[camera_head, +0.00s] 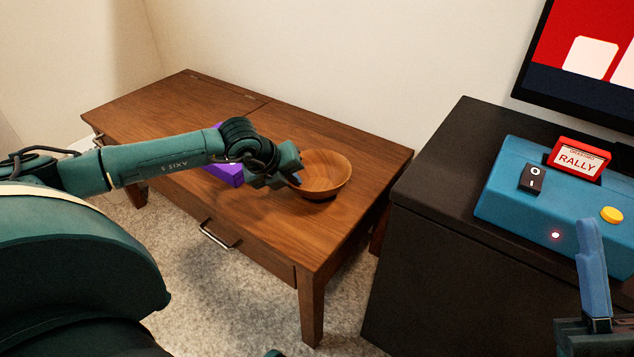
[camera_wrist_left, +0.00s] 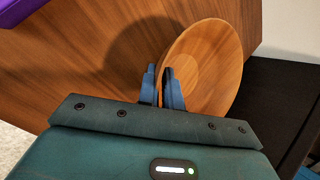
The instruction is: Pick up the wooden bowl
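The wooden bowl (camera_head: 328,172) is round and brown, at the right end of the wooden table (camera_head: 190,95). My left gripper (camera_head: 294,176) is at the bowl's left side in the head view. In the left wrist view, the blue fingers (camera_wrist_left: 162,88) are close together with the near rim of the bowl (camera_wrist_left: 212,65) between them, one finger inside and one outside. The gripper looks shut on the rim. I cannot tell whether the bowl's base touches the table. My right gripper (camera_head: 593,275) shows only partly at the lower right, with one blue finger upright.
A purple box (camera_head: 228,174) lies on the table behind my left wrist, partly hidden. A black cabinet (camera_head: 425,225) stands to the right with a blue console (camera_head: 510,205) bearing a red RALLY sign (camera_head: 578,161). The table's far left is clear.

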